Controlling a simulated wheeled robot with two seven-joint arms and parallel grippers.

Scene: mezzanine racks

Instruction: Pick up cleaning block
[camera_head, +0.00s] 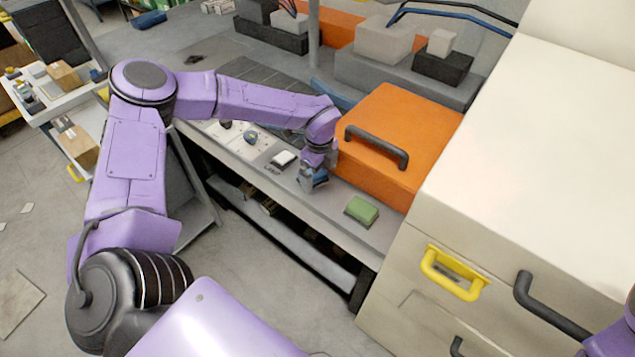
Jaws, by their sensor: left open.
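A small green block (361,210), which looks like the cleaning block, lies on the grey bench shelf (335,205) near its right end. A smaller white block with a dark base (284,159) lies further left on the same shelf. My left gripper (313,183) points down over the shelf between these two blocks, apart from the green one. It is open, and no object shows in it; its fingers are small and partly dark. My right gripper is out of view.
An orange case with a dark handle (390,135) stands right behind the left gripper. A large cream cabinet (510,150) with a yellow handle (450,272) bounds the shelf on the right. A panel with dark knobs (245,142) lies to the left.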

